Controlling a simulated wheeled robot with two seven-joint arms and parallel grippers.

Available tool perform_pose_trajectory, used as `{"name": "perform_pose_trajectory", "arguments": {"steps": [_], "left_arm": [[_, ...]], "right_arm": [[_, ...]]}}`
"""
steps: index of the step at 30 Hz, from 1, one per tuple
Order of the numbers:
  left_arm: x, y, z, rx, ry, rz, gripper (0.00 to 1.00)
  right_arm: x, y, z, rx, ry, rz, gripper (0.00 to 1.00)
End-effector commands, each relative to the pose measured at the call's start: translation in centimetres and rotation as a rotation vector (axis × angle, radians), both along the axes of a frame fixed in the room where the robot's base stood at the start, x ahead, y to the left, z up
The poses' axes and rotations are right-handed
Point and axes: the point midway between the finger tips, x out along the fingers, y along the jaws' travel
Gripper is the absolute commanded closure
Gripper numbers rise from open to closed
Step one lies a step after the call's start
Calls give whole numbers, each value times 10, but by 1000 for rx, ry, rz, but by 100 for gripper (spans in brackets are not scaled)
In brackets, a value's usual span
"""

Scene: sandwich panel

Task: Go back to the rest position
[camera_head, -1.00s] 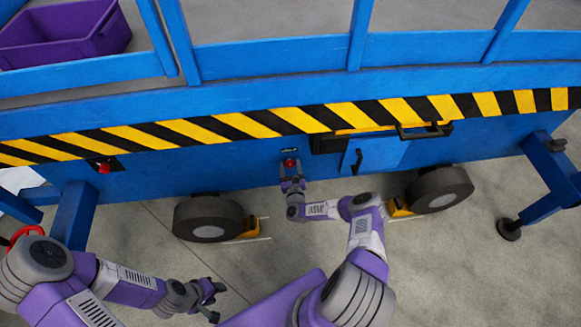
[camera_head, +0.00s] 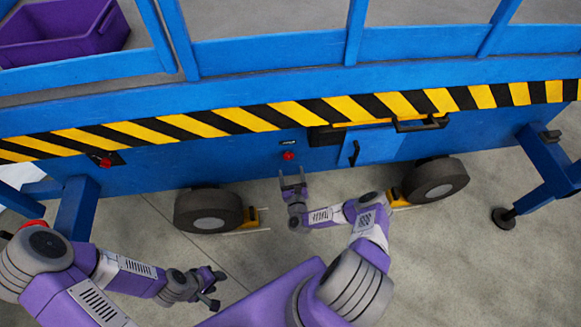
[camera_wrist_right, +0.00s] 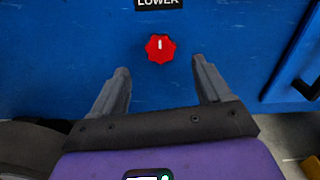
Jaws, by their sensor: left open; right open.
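A red knob (camera_head: 288,155) sits on the blue side panel of the platform, under a small dark label. In the right wrist view the red knob (camera_wrist_right: 160,48) has a white mark pointing up, below a label reading "LOWER" (camera_wrist_right: 158,3). My right gripper (camera_head: 292,177) is open and empty, just below the knob and apart from it. Its two fingers (camera_wrist_right: 162,80) show on either side below the knob in the wrist view. My left gripper (camera_head: 217,287) is open and empty, low over the floor at the lower left.
The blue platform (camera_head: 280,82) carries a yellow-black striped edge. Another red knob (camera_head: 105,162) is further left. A small door (camera_head: 375,146) with a dark handle is right of my right gripper. Wheels (camera_head: 208,211) (camera_head: 436,180) and a support leg (camera_head: 545,175) stand on the floor.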

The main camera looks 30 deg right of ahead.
Motion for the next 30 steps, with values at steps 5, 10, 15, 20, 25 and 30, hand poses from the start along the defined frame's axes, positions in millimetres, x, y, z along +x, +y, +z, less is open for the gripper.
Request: {"name": "perform_pose_trajectory", "arguments": {"steps": [5, 10, 15, 20, 25, 30], "left_arm": [[0, 0, 0, 0, 0, 0, 57], [0, 0, 0, 0, 0, 0, 57], [0, 0, 0, 0, 0, 0, 57], [0, 0, 4, 0, 0, 0, 57], [0, 0, 17, 0, 0, 0, 57], [0, 0, 31, 0, 0, 0, 57]], "right_arm": [[-1, 1, 0, 0, -1, 0, 23], [-1, 1, 0, 0, -1, 0, 23], [-1, 1, 0, -1, 0, 1, 23], [6, 19, 6, -54, 55, 68, 23], [18, 90, 22, -313, 273, 355, 23], [-8, 167, 37, -724, 487, 761, 23]]}}
